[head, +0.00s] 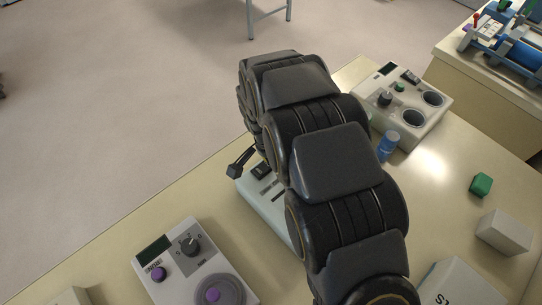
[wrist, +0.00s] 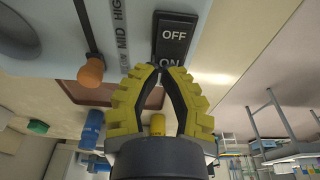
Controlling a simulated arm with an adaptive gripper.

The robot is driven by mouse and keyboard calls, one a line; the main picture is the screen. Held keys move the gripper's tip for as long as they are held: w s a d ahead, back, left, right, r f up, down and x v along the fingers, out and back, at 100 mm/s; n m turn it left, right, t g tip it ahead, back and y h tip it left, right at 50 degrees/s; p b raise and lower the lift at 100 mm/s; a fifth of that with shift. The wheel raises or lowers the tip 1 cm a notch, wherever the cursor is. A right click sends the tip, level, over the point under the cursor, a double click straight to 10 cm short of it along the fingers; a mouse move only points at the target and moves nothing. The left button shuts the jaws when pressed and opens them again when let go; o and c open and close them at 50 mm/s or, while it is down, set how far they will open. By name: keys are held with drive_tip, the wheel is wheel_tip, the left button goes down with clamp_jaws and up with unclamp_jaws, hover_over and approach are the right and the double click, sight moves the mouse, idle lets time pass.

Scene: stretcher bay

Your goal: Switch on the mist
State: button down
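In the wrist view, a pale panel holds a black rocker switch (wrist: 173,40) marked OFF at its upper end and ON at its lower end. The yellow fingers of my gripper (wrist: 160,70) come together at their tips, with nothing seen between them. The tips overlap the ON end in the picture; I cannot tell whether they touch it. Beside the switch is an orange-knobbed slider (wrist: 91,71) with LOW, MID and HIGH marks. In the head view, a pale blue device (head: 262,205) is partly covered by my arm, and my gripper is hidden there.
A grey unit with a dial (head: 190,243) and purple knobs stands at the lower left. A unit with two round wells (head: 412,118) stands at the upper right. A blue bottle (head: 388,146), a green block (head: 481,185) and a white box (head: 504,232) are on the right.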

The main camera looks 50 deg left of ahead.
drive_tip(key=shift+f, duration=0.1)
drive_tip(key=shift+w+f+g, duration=0.1)
drive_tip(key=shift+f+g, duration=0.15)
drive_tip(key=shift+g, duration=0.25)
drive_tip(key=shift+r, duration=0.15)
drive_tip(key=shift+r, duration=0.7)
wheel_tip(320, 180, up, 14)
drive_tip(key=w, duration=0.2)
drive_tip(key=shift+w+f, duration=0.1)
idle(0.4)
